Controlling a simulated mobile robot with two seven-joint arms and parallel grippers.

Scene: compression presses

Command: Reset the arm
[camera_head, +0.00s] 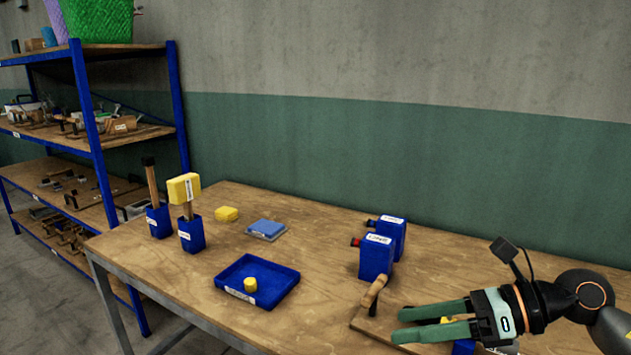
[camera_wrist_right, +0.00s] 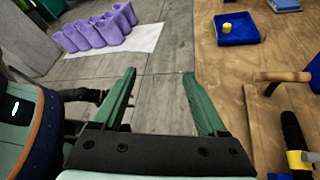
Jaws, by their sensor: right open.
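My right gripper (camera_head: 420,322) is at the lower right of the head view, its green fingers spread and pointing left. It is empty. In the right wrist view its two fingers (camera_wrist_right: 160,85) stand apart with only floor between them. It is near the table's front edge, beside a wooden board with a wooden-handled tool (camera_head: 374,291). The handle also shows in the right wrist view (camera_wrist_right: 285,77).
On the table (camera_head: 320,310) are a blue tray (camera_head: 225,279) with a yellow cylinder (camera_head: 250,285), two blue holders (camera_head: 191,234), a yellow block (camera_head: 227,214), a blue block (camera_head: 266,229) and two blue boxes (camera_head: 376,258). Shelves (camera_head: 80,100) stand left.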

